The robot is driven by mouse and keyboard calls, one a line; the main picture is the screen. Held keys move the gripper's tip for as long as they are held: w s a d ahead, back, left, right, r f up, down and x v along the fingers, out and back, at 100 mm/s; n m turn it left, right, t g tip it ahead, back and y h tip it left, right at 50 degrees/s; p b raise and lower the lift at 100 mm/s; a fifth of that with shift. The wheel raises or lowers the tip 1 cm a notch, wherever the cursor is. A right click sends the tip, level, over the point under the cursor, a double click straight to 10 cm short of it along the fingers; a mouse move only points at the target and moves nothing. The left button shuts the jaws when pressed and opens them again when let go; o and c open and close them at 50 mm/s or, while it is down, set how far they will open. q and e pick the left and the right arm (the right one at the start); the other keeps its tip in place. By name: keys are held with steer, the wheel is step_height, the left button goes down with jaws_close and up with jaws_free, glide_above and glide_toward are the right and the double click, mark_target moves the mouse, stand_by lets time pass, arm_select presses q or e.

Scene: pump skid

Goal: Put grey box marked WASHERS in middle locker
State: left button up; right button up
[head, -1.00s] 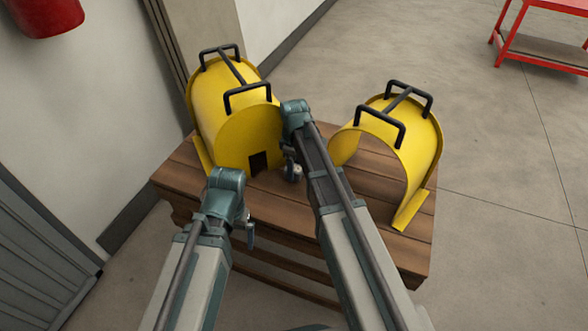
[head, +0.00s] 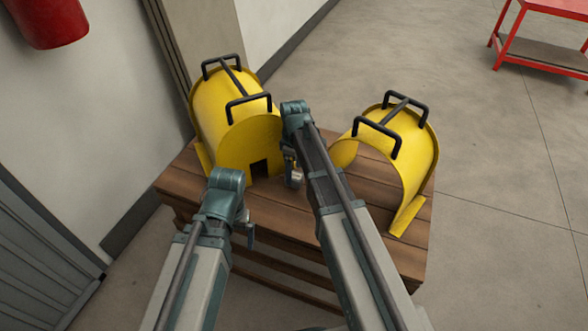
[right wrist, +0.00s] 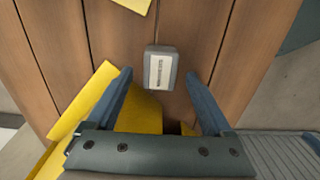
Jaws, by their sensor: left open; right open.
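A small grey box (right wrist: 167,53) with a white label lies on the wooden table (right wrist: 110,35) in the right wrist view. The print is too small to read for sure. My right gripper (right wrist: 160,73) is open, its fingers pointing toward the box from either side, with nothing held between them. In the head view my right gripper (head: 292,175) is beside the left yellow cover, and the box is hidden there. My left gripper (head: 249,237) is open and empty at the table's near left side, mostly hidden by its arm. No middle locker can be made out.
Two yellow arched covers with black handles stand on the table, one at left (head: 225,110) and one at right (head: 398,140). A grey ribbed panel (head: 40,250) is at lower left. A red trolley (head: 545,55) stands far right. Floor on the right is clear.

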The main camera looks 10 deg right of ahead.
mark_target(294, 175)
step_height(294, 175, up, 9)
steer(key=p, duration=0.8)
